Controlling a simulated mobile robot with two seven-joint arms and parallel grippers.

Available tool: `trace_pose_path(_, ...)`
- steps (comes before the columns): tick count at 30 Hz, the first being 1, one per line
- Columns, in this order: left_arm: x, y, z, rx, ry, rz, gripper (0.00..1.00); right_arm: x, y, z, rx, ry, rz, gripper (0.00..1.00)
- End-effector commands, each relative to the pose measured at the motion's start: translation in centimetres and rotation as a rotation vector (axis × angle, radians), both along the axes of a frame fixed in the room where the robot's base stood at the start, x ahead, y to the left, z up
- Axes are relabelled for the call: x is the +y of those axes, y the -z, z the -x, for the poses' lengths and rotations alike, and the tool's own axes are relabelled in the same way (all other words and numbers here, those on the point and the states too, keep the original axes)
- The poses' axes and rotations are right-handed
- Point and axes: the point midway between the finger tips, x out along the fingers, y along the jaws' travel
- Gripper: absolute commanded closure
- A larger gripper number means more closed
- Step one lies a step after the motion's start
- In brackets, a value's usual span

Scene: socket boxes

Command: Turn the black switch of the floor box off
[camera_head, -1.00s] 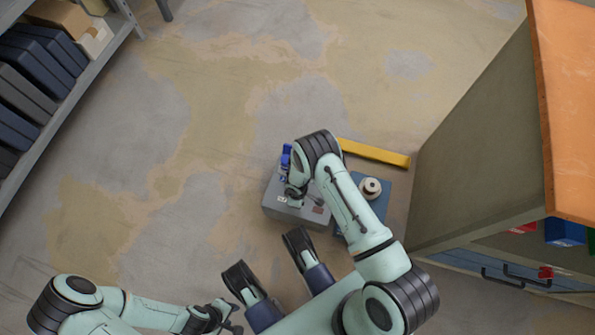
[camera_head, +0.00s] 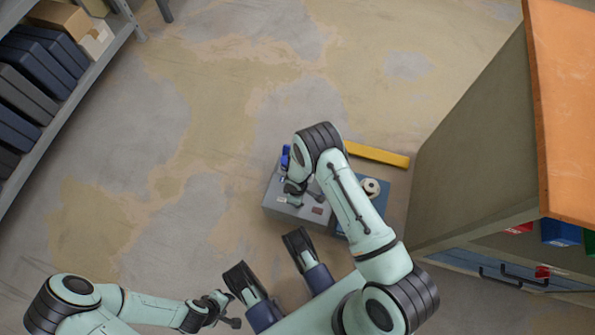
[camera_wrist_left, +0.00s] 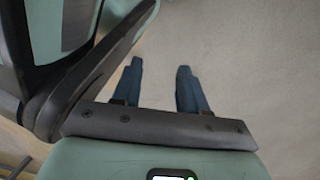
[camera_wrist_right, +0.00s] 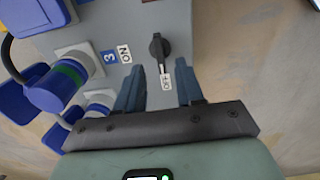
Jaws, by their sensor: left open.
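The grey floor box (camera_head: 285,213) stands on the floor, partly hidden under my right arm in the head view. The ON label (camera_wrist_right: 124,53) is left of the switch. My left gripper (camera_wrist_left: 159,75) is open and empty above bare floor, away from the box.
Blue plugs and sockets (camera_wrist_right: 57,88) are on the box left of the switch. A blue box (camera_head: 377,196) with a pale round spool stands right of it, and a yellow bar (camera_head: 378,154) lies behind. An orange-topped workbench (camera_head: 565,110) is at right, a shelf (camera_head: 75,95) at left.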

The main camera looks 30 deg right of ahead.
Motion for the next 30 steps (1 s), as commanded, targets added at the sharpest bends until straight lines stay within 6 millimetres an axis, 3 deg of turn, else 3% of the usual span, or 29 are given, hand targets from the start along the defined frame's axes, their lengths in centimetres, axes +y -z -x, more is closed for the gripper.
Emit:
trace_pose_path(1, -0.1, -0.9, -0.9, -0.031, 0.004, -0.002, 0.57, 0.0, -1.7, 0.0, -0.003, 0.001, 0.0, 0.63)
trace_pose_path(6, -0.5, -2.7, -3.5, -0.118, 0.011, -0.007, 0.57, 0.0, -5.5, 0.0, -0.003, 0.0, 0.0, 0.63)
trace_pose_path(12, -0.8, -4.2, -5.4, -0.183, 0.014, -0.01, 0.57, 0.0, -8.3, 0.0, -0.001, 0.0, 0.0, 0.63)
trace_pose_path(30, -0.8, -4.6, -6.0, -0.203, 0.014, -0.012, 0.57, 0.0, -9.1, 0.0, 0.001, 0.0, 0.001, 0.63)
